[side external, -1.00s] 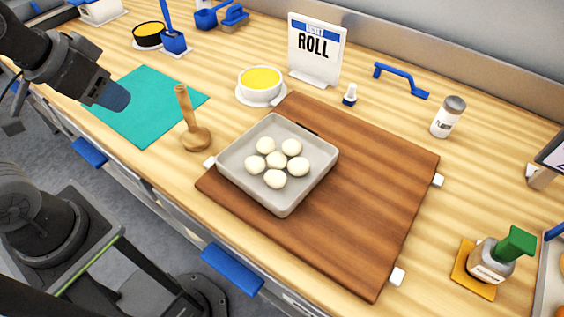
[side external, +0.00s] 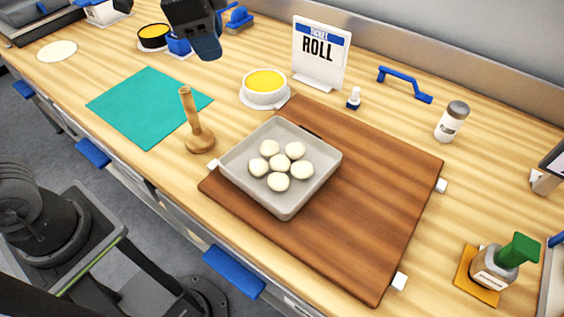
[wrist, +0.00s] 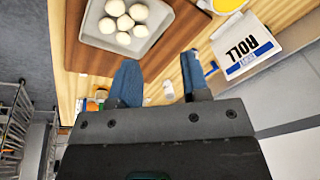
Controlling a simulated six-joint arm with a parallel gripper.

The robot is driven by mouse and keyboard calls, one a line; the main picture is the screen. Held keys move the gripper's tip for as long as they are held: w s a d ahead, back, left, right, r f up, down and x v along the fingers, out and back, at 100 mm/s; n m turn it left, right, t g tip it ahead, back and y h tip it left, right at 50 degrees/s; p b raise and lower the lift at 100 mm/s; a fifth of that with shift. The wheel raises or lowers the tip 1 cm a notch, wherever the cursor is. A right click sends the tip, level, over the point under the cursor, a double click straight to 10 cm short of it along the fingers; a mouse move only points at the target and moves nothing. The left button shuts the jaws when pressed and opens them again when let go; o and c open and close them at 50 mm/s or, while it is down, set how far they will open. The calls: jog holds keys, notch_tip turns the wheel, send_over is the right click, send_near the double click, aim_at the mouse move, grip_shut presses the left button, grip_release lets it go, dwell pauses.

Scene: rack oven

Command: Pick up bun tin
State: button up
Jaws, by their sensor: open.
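The bun tin (side external: 287,205) is a grey square tray with several white dough balls (side external: 280,164) in it. It sits on the left part of the brown wooden board (side external: 370,220). In the wrist view the tin (wrist: 90,32) is at the top, beyond the fingers and left of centre. My gripper (side external: 208,48) is at the top of the side view, above the counter, apart from the tin and to its upper left. In the wrist view its two blue fingers (wrist: 160,82) stand apart with nothing between them.
A wooden masher-like tool (side external: 197,130) stands left of the tin. A bowl with yellow filling (side external: 265,84) and the ROLL sign (side external: 320,52) stand behind it. A teal mat (side external: 145,105), a shaker (side external: 451,121), a green-topped bottle (side external: 500,262) and a blue handle (side external: 404,84) are around. The board's right side is clear.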

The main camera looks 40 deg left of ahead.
jog(key=w+d+f+m+g, duration=0.2)
jog(key=w+d+f+m, duration=0.25)
jog(key=w+d, duration=0.3)
jog(key=m, duration=0.5)
send_near(309, 132)
jog(key=shift+g+y, duration=0.3)
jog(key=shift+g, duration=0.1)
jog(key=f, duration=1)
jog(key=shift+w+d, duration=0.25)
jog(key=shift+w, duration=0.1)
grip_shut()
